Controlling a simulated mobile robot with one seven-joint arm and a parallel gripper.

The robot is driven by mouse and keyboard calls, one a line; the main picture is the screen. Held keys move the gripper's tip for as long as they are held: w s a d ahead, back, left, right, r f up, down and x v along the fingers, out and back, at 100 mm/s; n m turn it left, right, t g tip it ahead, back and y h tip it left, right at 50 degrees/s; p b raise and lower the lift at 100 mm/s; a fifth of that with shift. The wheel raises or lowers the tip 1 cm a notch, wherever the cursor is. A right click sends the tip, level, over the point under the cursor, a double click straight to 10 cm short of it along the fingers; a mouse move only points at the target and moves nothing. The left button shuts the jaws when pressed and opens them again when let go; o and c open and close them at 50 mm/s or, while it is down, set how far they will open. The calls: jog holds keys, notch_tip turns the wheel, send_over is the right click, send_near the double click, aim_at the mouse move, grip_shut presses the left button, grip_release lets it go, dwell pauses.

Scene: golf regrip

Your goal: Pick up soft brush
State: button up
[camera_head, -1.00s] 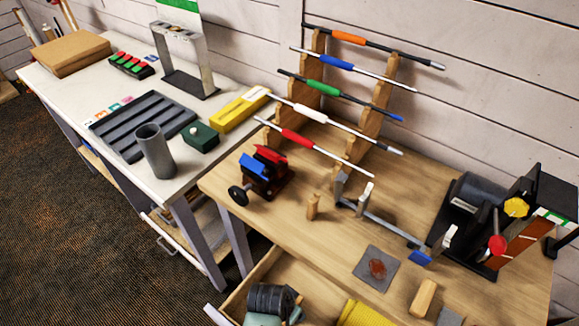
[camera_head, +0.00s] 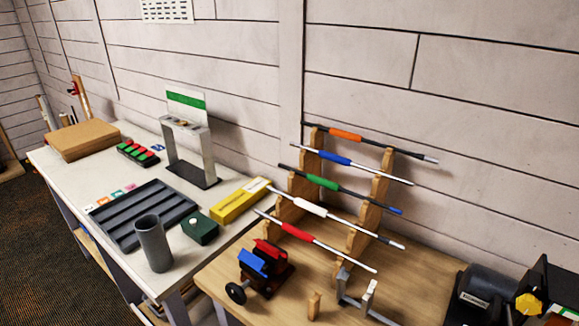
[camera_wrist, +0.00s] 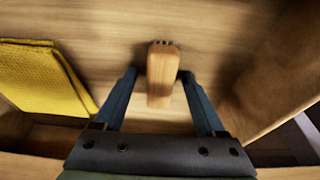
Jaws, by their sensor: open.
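In the wrist view a light wooden piece (camera_wrist: 162,75) with rounded edges has several short dark tips at its upper end. It looks like the soft brush, but I cannot tell for certain. My gripper (camera_wrist: 158,74) is open, with one blue finger on each side of this piece and visible gaps between. It does not hold the piece. The head view does not show my gripper or this piece.
A yellow textured cloth (camera_wrist: 40,78) lies on the left in the wrist view, near wooden walls. In the head view, a rack (camera_head: 365,215) holds several clubs, with a red and blue vise (camera_head: 265,262) and a grey cup (camera_head: 153,243) nearby.

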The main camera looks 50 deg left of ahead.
jog(key=shift+c, duration=0.3)
grip_shut()
jog(key=shift+r, duration=0.1)
